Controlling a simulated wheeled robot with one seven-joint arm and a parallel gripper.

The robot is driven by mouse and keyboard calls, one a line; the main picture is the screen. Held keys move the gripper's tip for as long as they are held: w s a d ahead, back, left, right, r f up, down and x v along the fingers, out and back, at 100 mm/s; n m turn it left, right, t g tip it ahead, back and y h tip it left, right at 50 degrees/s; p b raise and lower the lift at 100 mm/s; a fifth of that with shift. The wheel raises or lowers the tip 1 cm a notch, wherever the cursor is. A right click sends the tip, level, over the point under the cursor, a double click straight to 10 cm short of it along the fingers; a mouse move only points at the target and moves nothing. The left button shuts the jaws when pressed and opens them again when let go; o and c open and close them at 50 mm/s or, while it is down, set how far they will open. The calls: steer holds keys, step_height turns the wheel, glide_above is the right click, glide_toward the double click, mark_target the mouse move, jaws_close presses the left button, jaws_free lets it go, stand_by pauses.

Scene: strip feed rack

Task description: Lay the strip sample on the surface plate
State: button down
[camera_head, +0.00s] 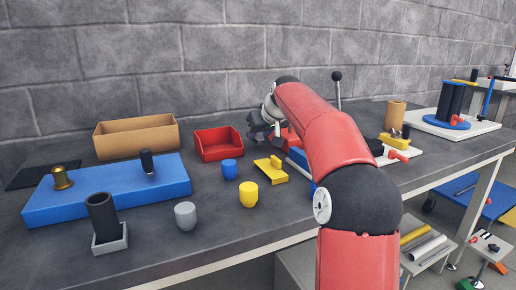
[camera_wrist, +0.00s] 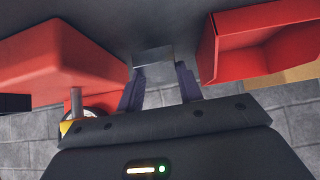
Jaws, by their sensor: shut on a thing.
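My gripper (camera_wrist: 158,78) is shut on a short grey metal piece, which looks like the strip sample (camera_wrist: 153,54), held between the fingertips in the wrist view. In the head view my gripper (camera_head: 262,125) is at the back of the bench, right of the red bin, partly hidden by my red arm. The strip cannot be made out there. A flat dark plate (camera_head: 38,175) lies at the far left against the wall; I cannot tell for sure that it is the surface plate. My gripper is well to the right of it.
A red bin (camera_head: 218,144) and cardboard box (camera_head: 137,137) stand at the back. A blue slab (camera_head: 105,196) bears a brass knob and black peg. A black cylinder (camera_head: 103,215), several small cups and a yellow bracket (camera_head: 270,171) stand nearer. A red block (camera_wrist: 60,60) is close left in the wrist view.

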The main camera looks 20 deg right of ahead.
steer(key=shift+f+b, duration=0.45)
steer(key=shift+f, duration=0.7)
steer(key=shift+f, duration=0.2)
steer(key=c, duration=0.9)
jaws_free()
steer(key=shift+r, duration=0.1)
